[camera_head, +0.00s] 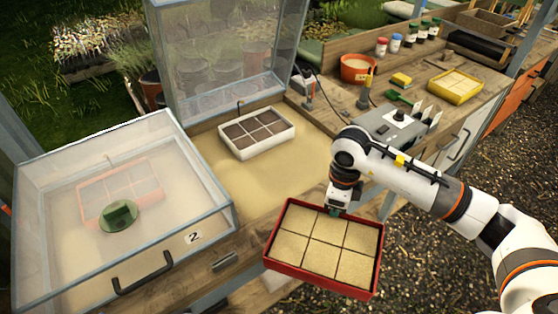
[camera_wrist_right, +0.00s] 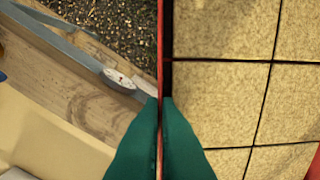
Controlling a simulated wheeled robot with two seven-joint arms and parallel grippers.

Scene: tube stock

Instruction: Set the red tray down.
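The red tray (camera_head: 322,285) holds six tan soil blocks and appears roughly level. My right gripper (camera_head: 337,211) is at the middle of its far rim. In the right wrist view, the teal fingers (camera_wrist_right: 160,140) are closed on either side of the thin red tray wall (camera_wrist_right: 161,45), with soil blocks to the right. In the head view the tray covers part of the bench's front edge; its height over the bench is hard to tell. My left gripper is not in view.
A white tray (camera_head: 257,151) with brown soil sits on sand in an open frame with a raised clear lid (camera_head: 235,50). Left of it, a closed clear box (camera_head: 70,245) marked 2 covers another red tray. A yellow tray (camera_head: 455,99) and grey device (camera_head: 393,129) stand right.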

